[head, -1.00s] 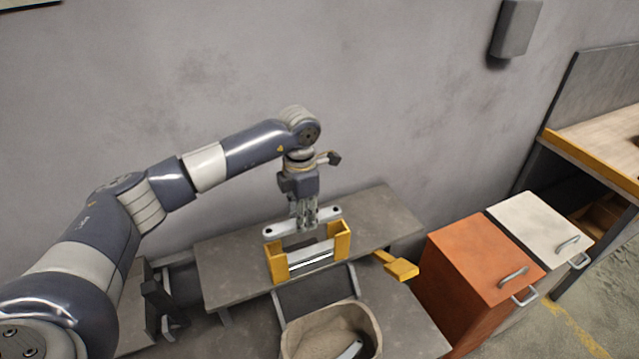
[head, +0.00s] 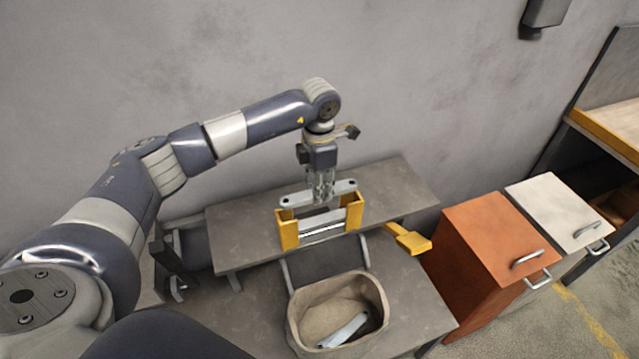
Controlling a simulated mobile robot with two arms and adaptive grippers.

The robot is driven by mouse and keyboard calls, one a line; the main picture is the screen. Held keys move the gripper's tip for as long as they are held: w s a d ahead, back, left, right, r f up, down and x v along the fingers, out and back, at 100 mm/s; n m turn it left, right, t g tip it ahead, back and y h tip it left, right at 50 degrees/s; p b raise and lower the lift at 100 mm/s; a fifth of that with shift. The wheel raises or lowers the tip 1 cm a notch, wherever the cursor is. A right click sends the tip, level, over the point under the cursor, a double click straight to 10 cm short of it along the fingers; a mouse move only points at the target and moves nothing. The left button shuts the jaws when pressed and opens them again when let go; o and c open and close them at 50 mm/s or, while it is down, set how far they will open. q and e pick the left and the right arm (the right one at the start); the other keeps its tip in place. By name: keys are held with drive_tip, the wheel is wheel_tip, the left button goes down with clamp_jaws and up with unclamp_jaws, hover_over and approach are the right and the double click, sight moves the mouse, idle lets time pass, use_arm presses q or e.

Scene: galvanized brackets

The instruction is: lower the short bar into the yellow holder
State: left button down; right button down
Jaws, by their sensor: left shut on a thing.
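The short bar (head: 343,188) is a light grey metal bar with a dark hole near each end. My left gripper (head: 321,187) points down and is shut on the middle of the bar. The yellow holder (head: 288,231) stands on the grey raised shelf, with a yellow upright at each end and a shiny metal strip low between them. My right gripper is not in view.
A beige bin (head: 301,325) with a pale metal piece (head: 345,330) inside stands in front of the holder. A yellow block-like part (head: 408,239) is right of the holder. The shelf (head: 240,238) is bare at both sides. Orange (head: 485,240) and white (head: 553,212) cabinets stand at the right.

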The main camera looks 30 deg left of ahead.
use_arm(q)
drive_tip(key=shift+f, duration=0.65)
drive_tip(key=shift+w+f+b, duration=0.1)
drive_tip(key=shift+f+b, duration=0.55)
drive_tip(key=shift+f, duration=0.15)
drive_tip(key=shift+f+b, duration=1.45)
drive_tip(key=shift+f, duration=0.25)
drive_tip(key=c, duration=1.2)
unclamp_jaws()
wheel_tip(320, 180, up, 12)
